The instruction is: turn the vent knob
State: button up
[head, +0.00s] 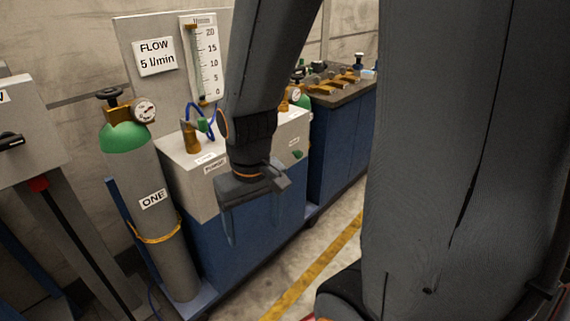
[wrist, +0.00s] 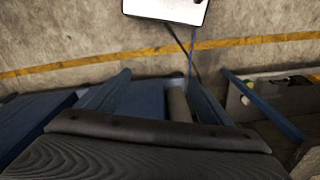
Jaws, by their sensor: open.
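No knob carries a label I can read as "vent", so I cannot tell which is the vent knob. A small green knob (head: 297,154) sits on the front of a white box (head: 190,185), right of my arm. A black knob (head: 11,141) is on a grey panel at the left edge. A black handwheel (head: 109,94) tops a green-shouldered cylinder marked ONE (head: 165,215). My gripper (head: 256,226) is open and empty, pointing down in front of the white box and its blue cabinet. Its two fingers stand apart in the wrist view (wrist: 158,80). My arm hides part of the white box.
A flow gauge (head: 205,60) and a FLOW 5 l/min sign (head: 155,56) stand behind the box. A second blue cabinet (head: 340,135) with brass fittings is farther back. The floor with a yellow line (head: 315,270) is clear. My own dark body part fills the right.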

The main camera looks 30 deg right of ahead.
aim_at(298, 154)
jog(key=z, duration=0.5)
jog(key=k, duration=0.65)
jog(key=z, duration=1.05)
jog(key=i, duration=0.9)
jog(key=u, duration=0.35)
